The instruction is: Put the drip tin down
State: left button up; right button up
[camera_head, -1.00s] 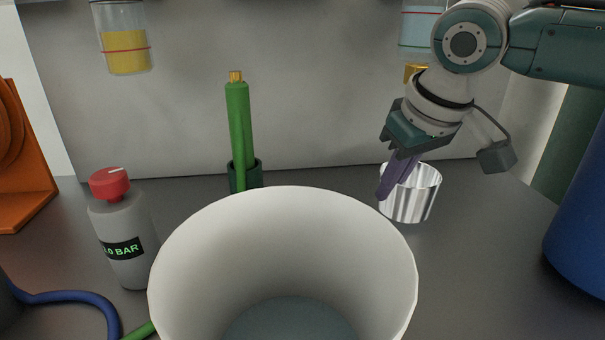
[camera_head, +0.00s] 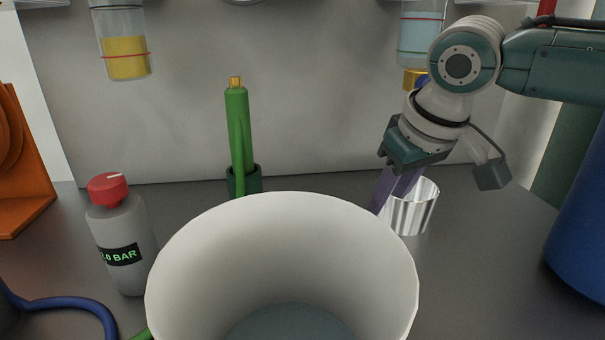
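The drip tin (camera_head: 413,212) is a small shiny fluted metal cup, upright at the right, just behind the rim of a large white tub. My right gripper (camera_head: 384,198) reaches down to it from the upper right. Its purple fingers are at the tin's left rim and appear shut on that wall. The tub's rim hides the fingertips' lower end and part of the tin's lower left. I cannot tell whether the tin's base touches the grey worktop (camera_head: 480,255). My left gripper is not in view.
The white tub (camera_head: 285,235) fills the front middle. A grey bottle with a red cap (camera_head: 120,240) and a blue hose (camera_head: 70,297) are at left. A green tool stands in a dark holder (camera_head: 243,180) at the back. A blue cylinder (camera_head: 580,230) is at right. Worktop right of the tin is clear.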

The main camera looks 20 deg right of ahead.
jog(key=p+v, duration=0.3)
jog(key=v, duration=0.9)
jog(key=shift+r, duration=0.2)
